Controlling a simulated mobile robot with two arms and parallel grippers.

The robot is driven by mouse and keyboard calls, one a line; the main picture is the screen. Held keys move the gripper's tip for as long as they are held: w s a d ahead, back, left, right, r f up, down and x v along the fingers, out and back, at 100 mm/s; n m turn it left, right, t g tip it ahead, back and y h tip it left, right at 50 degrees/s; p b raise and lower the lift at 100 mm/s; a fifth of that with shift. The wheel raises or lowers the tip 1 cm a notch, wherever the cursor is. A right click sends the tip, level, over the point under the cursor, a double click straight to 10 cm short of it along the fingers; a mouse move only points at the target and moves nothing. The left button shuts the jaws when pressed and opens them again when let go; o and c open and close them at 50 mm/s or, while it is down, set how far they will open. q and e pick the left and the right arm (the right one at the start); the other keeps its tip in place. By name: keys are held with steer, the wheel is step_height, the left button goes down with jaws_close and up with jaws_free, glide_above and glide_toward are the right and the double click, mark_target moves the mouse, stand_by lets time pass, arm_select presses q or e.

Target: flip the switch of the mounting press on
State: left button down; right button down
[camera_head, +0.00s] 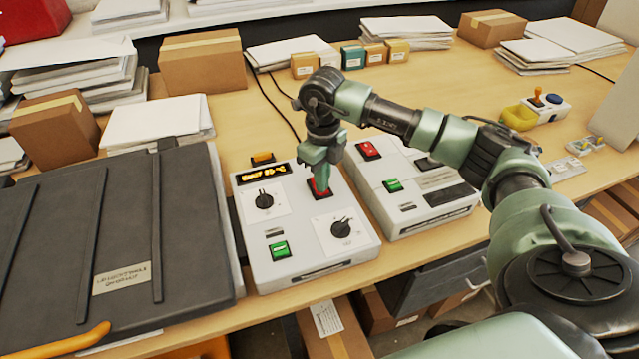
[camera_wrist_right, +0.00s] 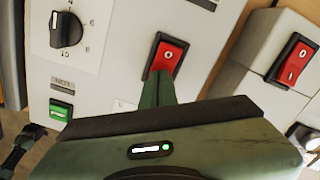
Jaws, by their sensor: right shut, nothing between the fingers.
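The control box (camera_head: 263,226) beside the dark press has a lit orange display, two black dials, a green button (camera_head: 279,250) and a red rocker switch (camera_head: 320,189). My right gripper (camera_head: 318,183) is shut and empty, pointing down at this red switch. In the right wrist view its fingertips (camera_wrist_right: 158,78) overlap the lower part of the red rocker (camera_wrist_right: 167,58), which shows a round mark at its upper half. I cannot tell whether the tips touch it. My left gripper is not in view.
A second grey box (camera_head: 425,190) with a red rocker (camera_head: 369,149) and a green button stands just right. The dark flat press (camera_head: 110,240) lies left, with an orange handle in front. Cartons and paper stacks line the back of the table.

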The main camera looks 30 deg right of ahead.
steer(key=shift+w+r+p, duration=0.15)
steer(key=shift+r+p, duration=0.35)
steer(key=shift+r, duration=0.2)
step_height(320, 180, up, 6)
steer(key=p, duration=0.3)
steer(key=shift+f, duration=0.25)
steer(key=shift+f, duration=0.1)
